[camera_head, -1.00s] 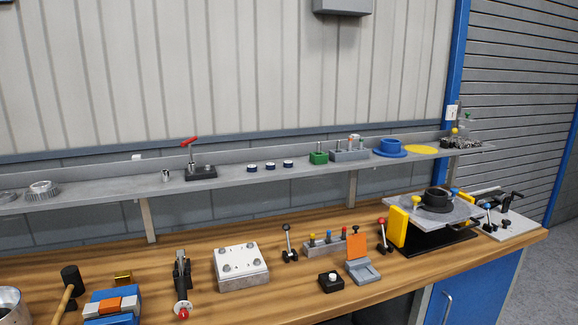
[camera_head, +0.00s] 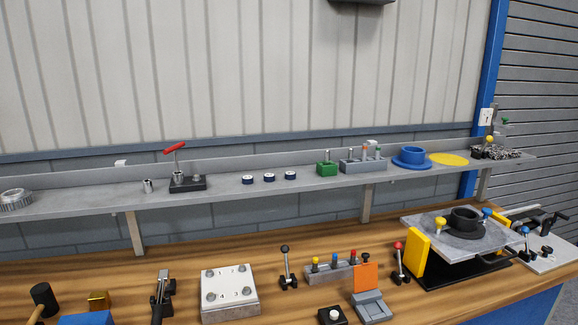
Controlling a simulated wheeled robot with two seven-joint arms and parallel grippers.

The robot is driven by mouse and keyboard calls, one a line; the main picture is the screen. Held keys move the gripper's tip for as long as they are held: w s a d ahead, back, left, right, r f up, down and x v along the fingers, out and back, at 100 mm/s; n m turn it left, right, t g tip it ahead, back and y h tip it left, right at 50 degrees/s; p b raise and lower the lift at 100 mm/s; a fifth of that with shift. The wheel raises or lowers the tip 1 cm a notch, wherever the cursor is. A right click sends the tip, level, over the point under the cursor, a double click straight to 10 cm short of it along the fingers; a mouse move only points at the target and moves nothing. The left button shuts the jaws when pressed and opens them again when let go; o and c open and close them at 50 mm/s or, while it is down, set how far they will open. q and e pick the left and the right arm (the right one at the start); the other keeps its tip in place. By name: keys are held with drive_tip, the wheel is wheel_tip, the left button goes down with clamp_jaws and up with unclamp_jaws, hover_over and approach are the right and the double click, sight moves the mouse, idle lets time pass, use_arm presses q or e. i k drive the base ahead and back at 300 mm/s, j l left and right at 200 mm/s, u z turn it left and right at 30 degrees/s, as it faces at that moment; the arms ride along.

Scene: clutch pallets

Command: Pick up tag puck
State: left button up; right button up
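Three small round pucks with dark blue sides and white tops stand in a row on the grey wall shelf (camera_head: 225,196): a left puck (camera_head: 248,179), a middle puck (camera_head: 269,178) and a right puck (camera_head: 290,175). They look like the tag pucks; no markings are readable at this size. They stand apart from each other. Neither of my grippers is in view.
Left of the pucks is a red-handled clamp (camera_head: 187,183); right are a green block (camera_head: 327,169) and a grey pin block (camera_head: 363,165). The wooden bench (camera_head: 230,265) below holds a numbered plate (camera_head: 229,290), levers and a raised pallet (camera_head: 455,235).

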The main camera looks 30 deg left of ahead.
sight(290, 175)
drive_tip(key=i+u, duration=0.25)
drive_tip(key=i, duration=0.65)
drive_tip(key=l, duration=0.1)
